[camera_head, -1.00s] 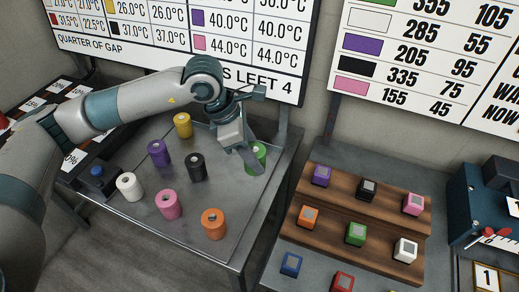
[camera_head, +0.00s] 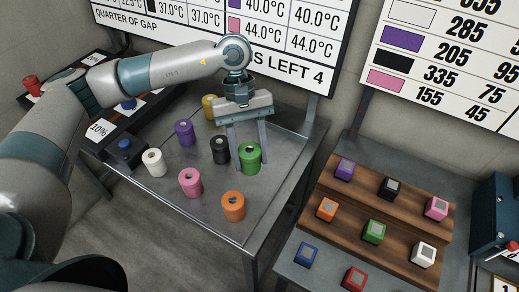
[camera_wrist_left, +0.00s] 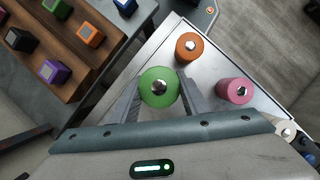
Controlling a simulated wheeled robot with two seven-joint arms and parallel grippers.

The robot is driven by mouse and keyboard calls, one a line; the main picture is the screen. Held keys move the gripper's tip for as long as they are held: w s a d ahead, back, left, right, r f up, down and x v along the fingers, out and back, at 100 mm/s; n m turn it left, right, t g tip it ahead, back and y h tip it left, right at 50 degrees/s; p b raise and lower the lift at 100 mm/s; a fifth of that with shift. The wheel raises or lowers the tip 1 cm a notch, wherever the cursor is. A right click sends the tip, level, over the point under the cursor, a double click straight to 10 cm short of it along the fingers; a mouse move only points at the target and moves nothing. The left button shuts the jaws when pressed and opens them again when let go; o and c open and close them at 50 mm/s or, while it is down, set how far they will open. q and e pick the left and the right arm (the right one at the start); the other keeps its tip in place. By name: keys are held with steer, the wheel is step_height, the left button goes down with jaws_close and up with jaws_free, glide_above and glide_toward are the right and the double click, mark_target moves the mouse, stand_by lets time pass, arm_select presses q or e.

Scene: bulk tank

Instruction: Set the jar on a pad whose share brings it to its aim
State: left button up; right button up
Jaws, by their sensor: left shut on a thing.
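My left gripper (camera_head: 249,158) has its two fingers down on either side of a green jar (camera_head: 250,160) and is shut on it. The green jar stands upright at the right side of the metal table (camera_head: 215,220); I cannot tell whether it is lifted. In the left wrist view the green jar (camera_wrist_left: 159,87) sits between the fingers. Cards with percentages, one reading 10% (camera_head: 99,129), lie on a dark strip along the table's left; the arm partly hides it. My right gripper is not in view.
Near the held jar stand black (camera_head: 219,150), yellow (camera_head: 210,106), purple (camera_head: 184,132), white (camera_head: 154,163), pink (camera_head: 190,182) and orange (camera_head: 233,206) jars. A wooden stepped rack (camera_head: 345,245) with coloured blocks is at the right. Boards with figures stand behind.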

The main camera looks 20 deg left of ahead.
arm_select(q)
steer(key=m, duration=0.1)
steer(key=s+a+m+y, duration=0.1)
steer(key=m, duration=0.2)
steer(key=shift+s+a+r+g+y, duration=0.25)
steer(key=shift+s+a+g+y, duration=0.05)
steer(key=shift+a+g, duration=0.1)
steer(key=shift+s+a+r+m+y, duration=0.1)
steer(key=shift+s+a+m+y, duration=0.2)
steer(key=shift+m, duration=0.55)
steer(key=shift+s+a+r+m+y, duration=0.1)
steer(key=shift+s+a+m+y, duration=0.2)
steer(key=shift+m, duration=0.55)
